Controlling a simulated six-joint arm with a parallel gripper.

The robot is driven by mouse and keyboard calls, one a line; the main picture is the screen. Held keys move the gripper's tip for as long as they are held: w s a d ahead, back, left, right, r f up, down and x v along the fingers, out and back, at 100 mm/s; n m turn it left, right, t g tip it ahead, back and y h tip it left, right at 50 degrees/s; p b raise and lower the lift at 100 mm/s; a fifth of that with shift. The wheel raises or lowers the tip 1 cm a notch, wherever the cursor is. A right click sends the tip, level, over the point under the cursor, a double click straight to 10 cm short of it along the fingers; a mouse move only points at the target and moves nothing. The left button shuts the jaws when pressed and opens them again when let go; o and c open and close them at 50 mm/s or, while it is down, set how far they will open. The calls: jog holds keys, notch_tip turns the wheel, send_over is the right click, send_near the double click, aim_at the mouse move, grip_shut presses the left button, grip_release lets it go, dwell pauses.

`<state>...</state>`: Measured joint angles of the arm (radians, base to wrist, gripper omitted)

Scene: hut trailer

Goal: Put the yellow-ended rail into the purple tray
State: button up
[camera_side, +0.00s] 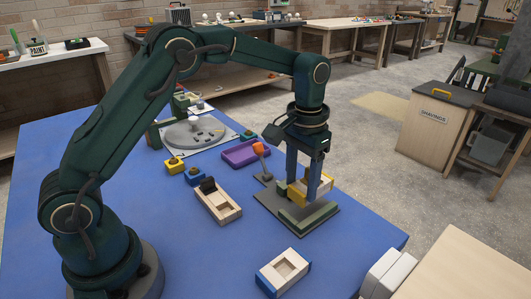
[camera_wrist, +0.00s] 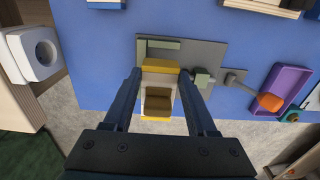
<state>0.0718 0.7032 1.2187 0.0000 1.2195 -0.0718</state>
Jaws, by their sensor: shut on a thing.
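The yellow-ended rail (camera_side: 322,184) is a pale block with yellow ends, with a brown recess in the wrist view (camera_wrist: 158,80). My gripper (camera_side: 303,188) is shut on it, one finger along each long side. The rail is over the grey fixture plate (camera_side: 268,203); I cannot tell whether it touches. The purple tray (camera_side: 232,158) lies behind and left of the fixture in the side view. It shows at the right in the wrist view (camera_wrist: 293,73), and its visible inside looks empty.
An orange-topped clamp (camera_side: 259,149) stands on the plate between rail and tray. A wooden rail with a black piece (camera_side: 222,207) and a blue-ended rail (camera_side: 283,272) lie on the blue table. Yellow and blue blocks and a grey turntable (camera_side: 193,133) are farther back.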

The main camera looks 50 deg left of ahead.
jog(key=shift+a+r, duration=0.1)
jog(key=shift+w+a+r, duration=0.25)
jog(key=shift+a+r, duration=0.05)
jog(key=shift+r, duration=0.2)
jog(key=s+a+r, duration=0.5)
jog(key=s+r, duration=0.3)
jog(key=s, duration=0.2)
jog(key=shift+s+a+r+n, duration=0.25)
jog(key=shift+a+r+n, duration=0.05)
jog(key=shift+a+r, duration=0.1)
